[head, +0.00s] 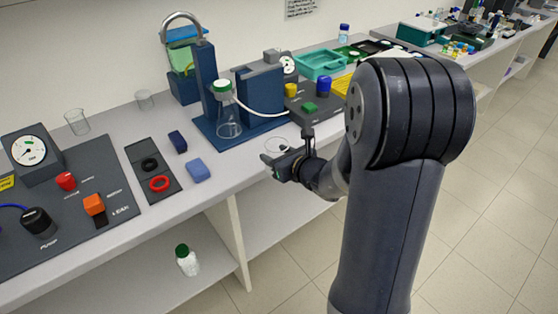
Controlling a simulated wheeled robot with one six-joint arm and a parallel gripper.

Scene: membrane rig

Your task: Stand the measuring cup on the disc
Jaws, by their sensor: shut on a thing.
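My gripper (272,161) is over the front edge of the bench, in front of the blue rig. It is shut on a clear cup (277,145), which I take to be the measuring cup; its round rim shows just behind the fingers and the rest is hard to make out. I cannot tell whether the cup touches the bench. No plain disc is clear to me.
A blue stand with a flask (228,116) is behind my gripper. Two clear beakers, one near (76,122) and one far (145,99), stand at the back left. A gauge panel (88,190) fills the left.

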